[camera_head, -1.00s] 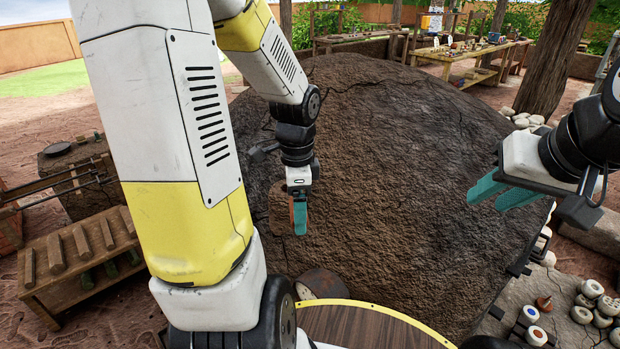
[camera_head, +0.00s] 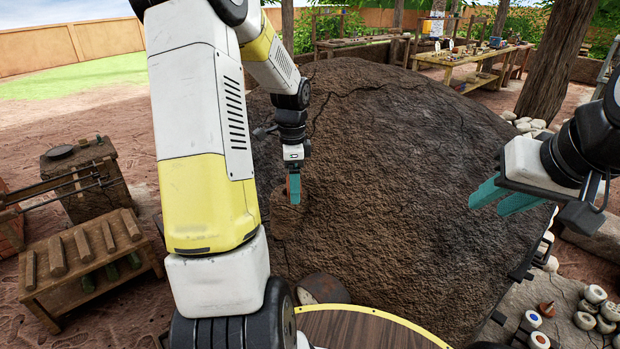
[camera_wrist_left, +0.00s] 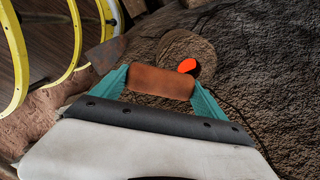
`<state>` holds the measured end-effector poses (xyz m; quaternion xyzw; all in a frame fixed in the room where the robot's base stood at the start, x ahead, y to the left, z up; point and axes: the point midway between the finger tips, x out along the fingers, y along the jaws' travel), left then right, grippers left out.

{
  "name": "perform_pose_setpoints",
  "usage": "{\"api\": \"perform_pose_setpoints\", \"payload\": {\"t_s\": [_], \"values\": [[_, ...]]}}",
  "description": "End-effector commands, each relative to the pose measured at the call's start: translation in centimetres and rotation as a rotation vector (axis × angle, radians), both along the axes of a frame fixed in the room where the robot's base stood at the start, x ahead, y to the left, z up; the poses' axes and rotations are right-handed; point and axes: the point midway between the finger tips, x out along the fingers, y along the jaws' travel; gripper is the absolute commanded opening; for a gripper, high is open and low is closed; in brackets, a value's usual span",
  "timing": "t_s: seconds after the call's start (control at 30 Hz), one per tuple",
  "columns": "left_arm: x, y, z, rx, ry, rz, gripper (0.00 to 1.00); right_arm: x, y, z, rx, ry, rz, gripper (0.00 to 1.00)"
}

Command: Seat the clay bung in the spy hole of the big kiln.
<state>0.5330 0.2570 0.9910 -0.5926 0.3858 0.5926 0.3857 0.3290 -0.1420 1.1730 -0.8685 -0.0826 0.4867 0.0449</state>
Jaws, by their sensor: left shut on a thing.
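My left gripper (camera_head: 293,187) is in front of the big kiln (camera_head: 400,190), a large rough brown mound. Its teal fingers are shut on the reddish-brown clay bung (camera_wrist_left: 160,82), seen side-on between the fingertips in the left wrist view. The spy hole (camera_wrist_left: 187,66) glows orange-red in a round clay boss (camera_wrist_left: 185,45), just beyond the bung's upper right edge in that view. The bung hides part of the boss and appears apart from the hole. In the head view the boss (camera_head: 286,222) shows just below the gripper; the hole is hidden. My right gripper (camera_head: 490,202) is open and empty.
A wooden rack (camera_head: 85,262) and a dark block (camera_head: 80,180) stand at the left. A round clay piece (camera_head: 322,287) lies at the kiln's foot. Several small pots and discs (camera_head: 598,308) sit at the lower right. A long table (camera_head: 475,62) stands behind.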

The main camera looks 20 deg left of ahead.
Motion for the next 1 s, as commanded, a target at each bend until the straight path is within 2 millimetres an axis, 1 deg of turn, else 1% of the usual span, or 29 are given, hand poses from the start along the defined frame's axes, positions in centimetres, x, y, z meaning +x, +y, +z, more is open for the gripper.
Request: {"api": "perform_pose_setpoints", "payload": {"t_s": [0.17, 0.27, 0.33, 0.43, 0.7, 0.87, 0.9, 0.93, 0.97, 1.0], "values": [[1.0, 0.5, -0.1, 0.0, 0.001, 0.001, 0.26, 0.0, 0.0, 0.0, 0.0, 0.0, 0.0, 0.33], [2.2, 1.0, -0.5, 0.0, 0.001, 0.001, 0.26, 0.0, 0.0, 0.0, 0.0, 0.0, 0.0, 0.33], [1.9, 0.9, -1.9, -0.001, 0.004, -0.001, 0.26, 0.0, 0.0, 0.0, 0.0, 0.0, 0.0, 0.33], [1.9, 0.9, -3.1, -0.001, 0.002, 0.0, 0.26, 0.0, 0.0, 0.0, 0.0, 0.0, 0.0, 0.33], [1.9, 0.9, -3.3, 0.0, 0.0, 0.001, 0.26, 0.0, 0.0, 0.0, 0.0, 0.0, 0.0, 0.33], [1.9, 0.9, -3.8, 0.0, 0.0, 0.001, 0.26, 0.0, 0.0, 0.0, 0.0, 0.0, 0.0, 0.33], [1.9, 0.9, -3.7, 0.0, 0.0, 0.001, 0.91, 0.0, 0.0, 0.0, 0.0, 0.0, 0.0, 0.33], [1.9, 0.9, -3.7, 0.0, 0.0, 0.001, 0.97, 0.0, 0.0, 0.0, 0.0, 0.0, 0.0, 0.33], [1.9, 0.9, -3.7, 0.0, 0.0, 0.001, 1.0, 0.0, 0.0, 0.0, 0.0, 0.0, 0.0, 0.33], [1.9, 0.9, -3.7, 0.0, 0.0, 0.001, 1.0, 0.0, 0.0, 0.0, 0.0, 0.0, 0.0, 0.33]]}}
